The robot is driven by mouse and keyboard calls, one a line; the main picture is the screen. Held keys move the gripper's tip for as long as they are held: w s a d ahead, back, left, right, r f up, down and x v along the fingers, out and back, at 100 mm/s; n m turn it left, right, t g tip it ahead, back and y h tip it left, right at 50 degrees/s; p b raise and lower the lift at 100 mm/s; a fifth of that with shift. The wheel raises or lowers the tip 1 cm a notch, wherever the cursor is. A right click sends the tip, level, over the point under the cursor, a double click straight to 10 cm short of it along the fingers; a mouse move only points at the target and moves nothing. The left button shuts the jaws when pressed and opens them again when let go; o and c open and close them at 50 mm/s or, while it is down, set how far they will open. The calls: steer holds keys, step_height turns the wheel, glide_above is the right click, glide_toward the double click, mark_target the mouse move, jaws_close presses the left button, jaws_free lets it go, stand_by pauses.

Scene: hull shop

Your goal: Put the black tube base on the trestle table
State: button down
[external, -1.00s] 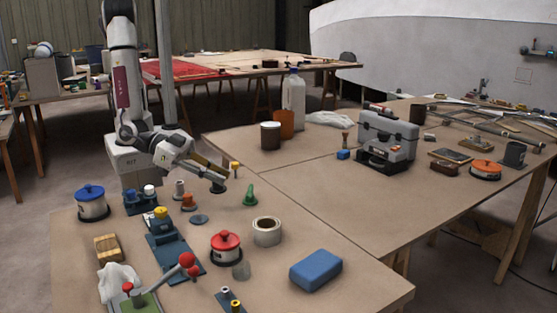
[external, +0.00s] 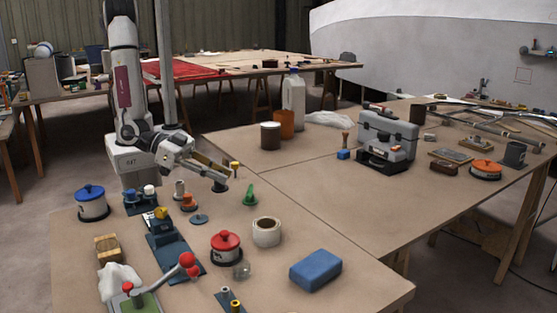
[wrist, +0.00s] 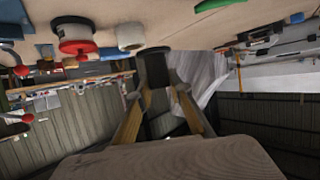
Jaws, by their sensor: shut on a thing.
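The black tube base (external: 220,187) is a small dark round piece at the end of my gripper (external: 217,179) in the external view. In the wrist view the black tube base (wrist: 153,67) sits between the two fingers of my gripper (wrist: 155,88), which are shut on it. It is low over the wooden tabletop (external: 365,282), and I cannot tell whether it touches the top. A green piece (external: 249,195) stands just right of it, and a flat grey-blue disc (external: 198,219) lies in front of it.
A tape roll (external: 266,232), a red-lidded pot (external: 226,247) and an orange-red piece (external: 188,201) stand nearby. A blue block (external: 315,270) lies front right. A grey toolbox (external: 388,135) stands on the table behind to the right. That table has bare room at its near side.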

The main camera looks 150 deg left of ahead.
steer(key=s+a+n+g+y, duration=0.1)
steer(key=a+n+g+y, duration=0.1)
steer(key=a, duration=2.7)
steer(key=shift+w+a+r+m+t+h, duration=0.1)
steer(key=shift+w+a+m+t+h, duration=0.3)
steer(key=shift+w, duration=0.3)
steer(key=shift+w+a+m+t+h, duration=0.25)
steer(key=shift+w+a+h, duration=0.1)
steer(key=shift+w, duration=0.4)
steer(key=shift+w+a+r+m+t+h, duration=0.1)
steer(key=shift+w+a+m+t+h, duration=0.3)
steer(key=shift+w, duration=0.3)
steer(key=shift+f, duration=0.1)
steer(key=shift+f, duration=3.1)
steer(key=shift+f, duration=1.85)
